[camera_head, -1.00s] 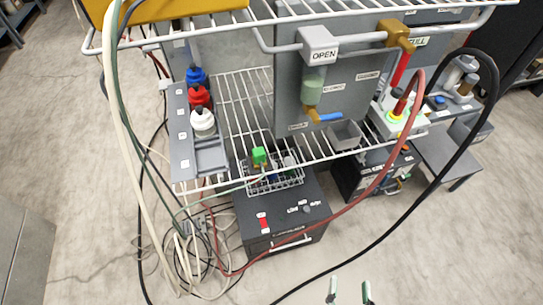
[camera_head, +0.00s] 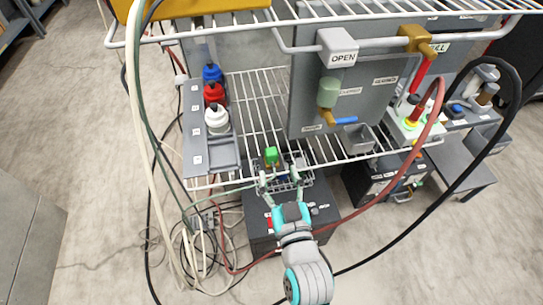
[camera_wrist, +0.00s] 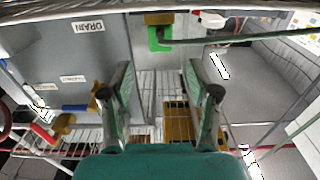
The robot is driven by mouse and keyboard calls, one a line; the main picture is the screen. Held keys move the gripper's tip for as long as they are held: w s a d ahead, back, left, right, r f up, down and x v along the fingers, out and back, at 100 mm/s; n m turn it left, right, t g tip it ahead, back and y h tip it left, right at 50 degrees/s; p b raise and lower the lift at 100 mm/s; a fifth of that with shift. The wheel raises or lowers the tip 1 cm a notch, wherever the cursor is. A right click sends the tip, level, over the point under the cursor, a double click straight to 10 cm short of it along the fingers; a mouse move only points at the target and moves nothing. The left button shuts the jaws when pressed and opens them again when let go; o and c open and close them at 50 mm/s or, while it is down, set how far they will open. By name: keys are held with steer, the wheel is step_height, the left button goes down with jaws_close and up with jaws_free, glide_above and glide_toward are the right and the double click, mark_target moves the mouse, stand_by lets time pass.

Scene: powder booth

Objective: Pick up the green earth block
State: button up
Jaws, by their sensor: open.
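Blue, red and white bottles (camera_head: 216,119) stand in a grey rack (camera_head: 196,145) to the left. A grey panel (camera_head: 350,88) with a blue-handled valve stands behind on the right. A thin green line runs beside the block. Red and black hoses (camera_head: 372,203) hang to the right.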

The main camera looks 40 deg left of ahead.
mark_target(272, 157)
steer(key=shift+x, duration=3.85)
steer(key=shift+s, duration=0.1)
steer(key=c, duration=1.1)
